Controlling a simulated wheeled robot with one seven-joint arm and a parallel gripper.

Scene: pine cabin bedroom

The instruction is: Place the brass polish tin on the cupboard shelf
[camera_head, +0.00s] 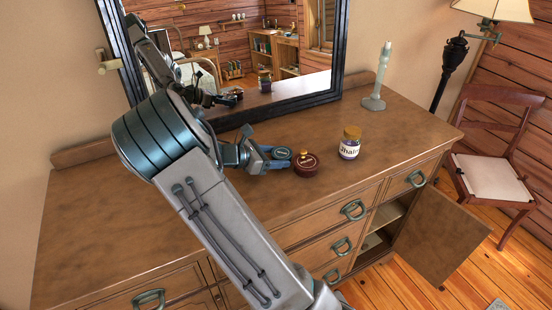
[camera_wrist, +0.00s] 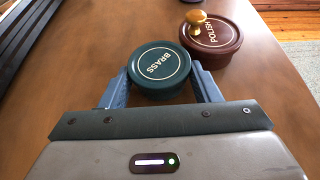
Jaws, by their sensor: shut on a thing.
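A round green tin lettered "BRASS" (camera_wrist: 160,70) stands upright on the dresser top, between the two blue fingers of my gripper (camera_wrist: 160,78). In the head view the green tin (camera_head: 281,153) is partly hidden by my gripper (camera_head: 272,159). The fingers are shut on its sides. I cannot tell whether it is lifted at all. A dark red tin lettered "POLISH" (camera_wrist: 213,36), with a gold knob on its lid, stands close beside it, to the right. The cupboard shelf (camera_head: 374,241) shows inside the open cupboard at the dresser's lower right.
A labelled jar (camera_head: 350,143) with a gold lid and a pale candlestick (camera_head: 377,80) stand on the dresser top (camera_head: 400,125). The mirror (camera_head: 240,60) is behind. The cupboard door (camera_head: 440,240) swings outward, and a chair (camera_head: 495,170) stands beyond it. The front right top is clear.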

